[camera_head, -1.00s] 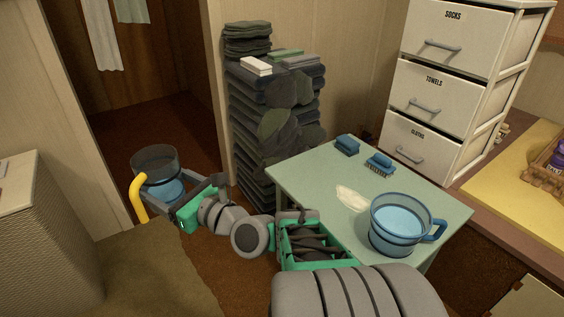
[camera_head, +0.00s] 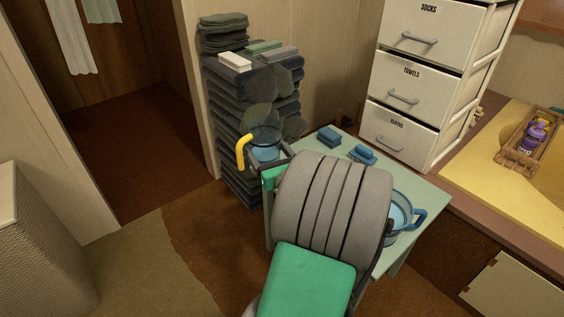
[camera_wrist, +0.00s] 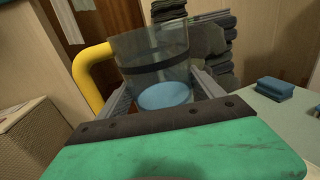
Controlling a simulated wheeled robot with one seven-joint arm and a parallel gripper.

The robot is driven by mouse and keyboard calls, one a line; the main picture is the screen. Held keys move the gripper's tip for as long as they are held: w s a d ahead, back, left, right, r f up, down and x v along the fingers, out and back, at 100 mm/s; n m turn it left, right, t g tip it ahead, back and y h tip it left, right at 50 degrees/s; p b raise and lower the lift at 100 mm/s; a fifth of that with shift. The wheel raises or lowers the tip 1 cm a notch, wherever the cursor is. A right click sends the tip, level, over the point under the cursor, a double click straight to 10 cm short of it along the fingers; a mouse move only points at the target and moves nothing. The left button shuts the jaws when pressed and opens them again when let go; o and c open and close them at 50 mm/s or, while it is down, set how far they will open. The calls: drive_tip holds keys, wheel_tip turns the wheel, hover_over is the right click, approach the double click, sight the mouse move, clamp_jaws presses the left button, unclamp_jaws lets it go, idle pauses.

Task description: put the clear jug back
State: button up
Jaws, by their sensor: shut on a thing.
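My gripper (camera_wrist: 165,95) is shut on a clear jug with a yellow handle (camera_wrist: 150,55). Something blue shows in the bottom of this jug. In the head view the clear jug (camera_head: 266,138) is held up in front of the dark stack, beside the table's left edge. A second jug, blue with a blue handle (camera_head: 418,216), stands on the green table (camera_head: 428,190). My arm hides most of that blue jug and much of the table.
Stacked dark towels (camera_head: 225,110) rise behind the jug. A white drawer unit (camera_head: 410,85) stands behind the table. A wicker hamper (camera_head: 40,240) is at the left. Open floor (camera_head: 150,165) lies between.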

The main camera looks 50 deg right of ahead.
drive_tip(key=s+d+m+g+h, duration=0.1)
drive_tip(key=s+d+h, duration=0.1)
drive_tip(key=s+d, duration=0.25)
drive_tip(key=shift+m, duration=0.3)
drive_tip(key=w+d+f+b, duration=0.1)
drive_tip(key=w+d+f, duration=0.2)
drive_tip(key=w+d+f+b, duration=0.2)
drive_tip(key=w+d+f, duration=0.1)
drive_tip(key=w, duration=0.1)
drive_tip(key=w+d+f+b, duration=0.2)
drive_tip(key=w+d+f, duration=0.1)
drive_tip(key=w+f, duration=0.1)
drive_tip(key=shift+f, duration=0.1)
drive_tip(key=f+b, duration=0.3)
drive_tip(key=f, duration=0.1)
drive_tip(key=shift+w+d, duration=0.3)
drive_tip(key=shift+w, duration=0.1)
drive_tip(key=shift+r, duration=0.15)
drive_tip(key=o, duration=2.1)
drive_tip(key=shift+f, duration=0.25)
drive_tip(key=shift+r, duration=0.1)
